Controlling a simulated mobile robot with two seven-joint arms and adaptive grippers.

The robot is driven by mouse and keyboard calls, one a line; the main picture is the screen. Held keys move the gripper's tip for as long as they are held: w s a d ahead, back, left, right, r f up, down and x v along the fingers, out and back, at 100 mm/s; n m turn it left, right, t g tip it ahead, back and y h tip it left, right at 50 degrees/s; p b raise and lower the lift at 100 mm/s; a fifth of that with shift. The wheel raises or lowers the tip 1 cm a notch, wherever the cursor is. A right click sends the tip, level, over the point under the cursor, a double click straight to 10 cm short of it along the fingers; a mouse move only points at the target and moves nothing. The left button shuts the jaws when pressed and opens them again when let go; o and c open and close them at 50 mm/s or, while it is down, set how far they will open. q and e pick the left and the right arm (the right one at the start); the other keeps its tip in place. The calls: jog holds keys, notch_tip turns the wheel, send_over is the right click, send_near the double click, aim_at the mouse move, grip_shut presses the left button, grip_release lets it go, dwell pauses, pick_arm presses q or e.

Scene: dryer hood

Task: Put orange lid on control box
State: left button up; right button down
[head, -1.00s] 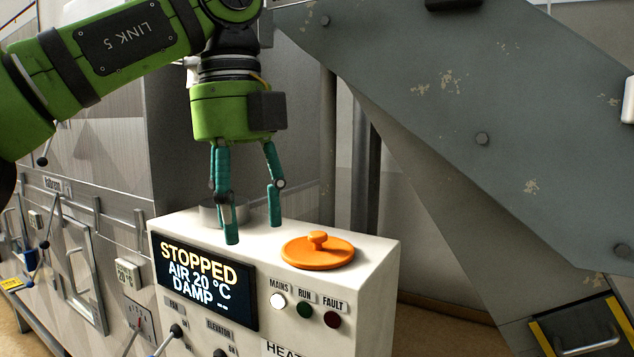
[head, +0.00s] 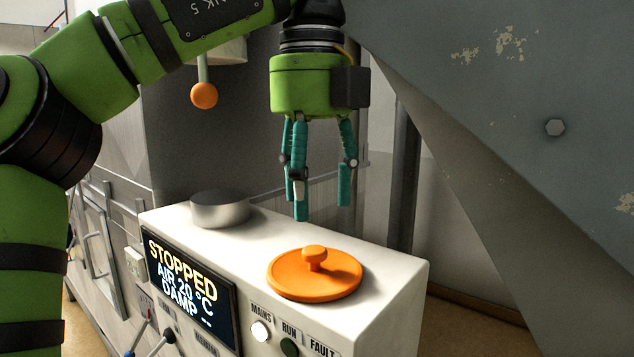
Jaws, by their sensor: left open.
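The orange lid (head: 290,283) is a round disc with a central knob. It lies flat on the white top of the control box (head: 395,290), near the front right, knob up. The box's front has a screen (head: 188,292) reading STOPPED, AIR 20 °C, DAMP. My left gripper (head: 322,210) points down with its teal fingers apart and empty. It hangs above the box, with its fingertips higher in the picture than the lid's knob and apart from it. My right gripper is not in view.
A round grey metal can (head: 220,210) stands on the box top, behind and left of the lid. A large grey slanted panel (head: 500,150) fills the right side. An orange ball on a rod (head: 204,96) hangs behind my arm.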

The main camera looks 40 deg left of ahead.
aim_at(314, 249)
pick_arm(q)
jog(key=shift+s+f, duration=0.1)
jog(key=shift+s, duration=0.1)
jog(key=shift+w+a+f, duration=0.1)
jog(key=shift+f, duration=0.2)
jog(key=f, duration=0.4)
jog(key=shift+w+f, duration=0.3)
jog(key=shift+w, duration=0.1)
jog(key=shift+s+f, duration=0.15)
jog(key=shift+f, duration=0.65)
grip_shut()
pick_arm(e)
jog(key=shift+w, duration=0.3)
